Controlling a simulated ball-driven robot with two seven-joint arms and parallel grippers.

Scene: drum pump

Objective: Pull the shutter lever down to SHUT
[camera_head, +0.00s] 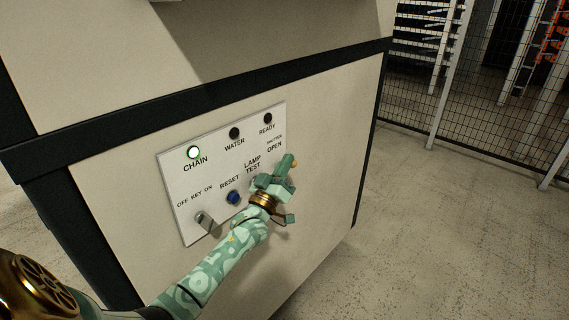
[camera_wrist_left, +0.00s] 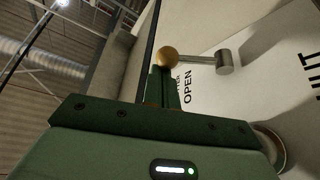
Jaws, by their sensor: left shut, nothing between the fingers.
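The white control panel (camera_head: 182,200) is on the cabinet's front, with the shutter's OPEN label at its right. My left gripper (camera_head: 284,163) is shut and empty in front of the panel's right side and hides most of the shutter lever. In the left wrist view the lever (camera_wrist_left: 198,59) is a metal rod with a brass-coloured ball knob (camera_wrist_left: 166,57) and a round pivot. The shut fingertips (camera_wrist_left: 163,75) are right at the knob; I cannot tell whether they touch it. Part of the SHUT label shows at the right edge there. My right gripper is not in view.
A lit green CHAIN lamp (camera_head: 194,152), dark WATER (camera_head: 235,133) and READY (camera_head: 268,118) lamps, a blue RESET button (camera_head: 233,197) and a key switch (camera_head: 207,222) are on the panel. A mesh fence (camera_head: 470,90) stands at the right. The floor between is clear.

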